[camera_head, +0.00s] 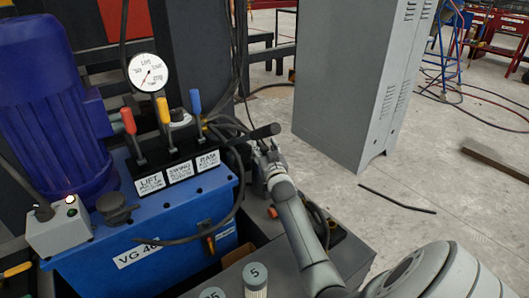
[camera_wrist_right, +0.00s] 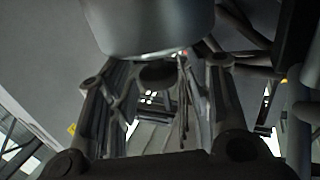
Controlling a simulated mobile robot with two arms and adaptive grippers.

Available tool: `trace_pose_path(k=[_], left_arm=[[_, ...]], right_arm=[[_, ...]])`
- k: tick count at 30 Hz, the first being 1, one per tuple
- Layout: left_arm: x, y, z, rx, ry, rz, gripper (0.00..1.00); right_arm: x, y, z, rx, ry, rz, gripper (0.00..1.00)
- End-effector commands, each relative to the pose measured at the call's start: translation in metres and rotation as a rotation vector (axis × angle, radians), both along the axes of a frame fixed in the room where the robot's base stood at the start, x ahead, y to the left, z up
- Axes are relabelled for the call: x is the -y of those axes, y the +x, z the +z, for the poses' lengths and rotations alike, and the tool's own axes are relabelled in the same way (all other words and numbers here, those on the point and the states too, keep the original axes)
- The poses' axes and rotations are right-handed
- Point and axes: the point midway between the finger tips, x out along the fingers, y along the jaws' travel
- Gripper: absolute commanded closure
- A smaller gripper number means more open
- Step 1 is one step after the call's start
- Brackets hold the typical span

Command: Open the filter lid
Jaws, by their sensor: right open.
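My right gripper (camera_head: 264,160) is at the right side of the blue hydraulic unit, just below a black bar-shaped handle (camera_head: 262,132). In the right wrist view my right gripper (camera_wrist_right: 158,100) has its two fingers spread apart, with nothing held between them. A smooth grey rounded body (camera_wrist_right: 150,25) fills the top of that view, close to the fingers. I cannot tell for sure which part is the filter lid; the gripper and arm hide much of that area. My left gripper is not in view.
The blue unit (camera_head: 180,229) carries a blue motor (camera_head: 50,110), a gauge (camera_head: 148,72), coloured levers and a black cap (camera_head: 117,208). Pale cylinders, one marked 5 (camera_head: 255,280), stand at the front. A grey cabinet (camera_head: 355,80) stands behind. Hoses hang near the gripper.

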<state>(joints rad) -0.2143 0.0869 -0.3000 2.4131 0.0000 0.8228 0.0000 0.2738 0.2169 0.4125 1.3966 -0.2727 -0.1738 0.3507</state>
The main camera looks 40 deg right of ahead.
Motion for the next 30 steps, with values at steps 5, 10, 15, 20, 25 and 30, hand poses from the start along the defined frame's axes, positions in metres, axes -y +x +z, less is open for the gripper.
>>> trace_pose_path(k=[5,10,15,20,25,30], left_arm=[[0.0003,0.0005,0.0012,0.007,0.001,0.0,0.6],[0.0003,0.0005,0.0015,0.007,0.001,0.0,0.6],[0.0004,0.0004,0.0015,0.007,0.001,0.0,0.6],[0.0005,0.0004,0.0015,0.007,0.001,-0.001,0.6],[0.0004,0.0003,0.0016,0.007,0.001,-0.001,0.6],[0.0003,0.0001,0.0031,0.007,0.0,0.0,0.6]], right_arm=[[0.0028,0.0044,0.0003,0.0,0.0,-0.001,0.53],[0.0026,0.0044,0.0004,0.0,0.0,0.0,0.53],[0.0025,0.0042,0.0003,-0.001,0.0,0.0,0.71],[0.0024,0.0042,0.0002,-0.001,0.0,0.0,0.92],[0.0024,0.0042,0.0001,-0.001,0.0,0.0,1.0],[0.003,0.005,0.0012,-0.004,0.0,0.0,1.0]])
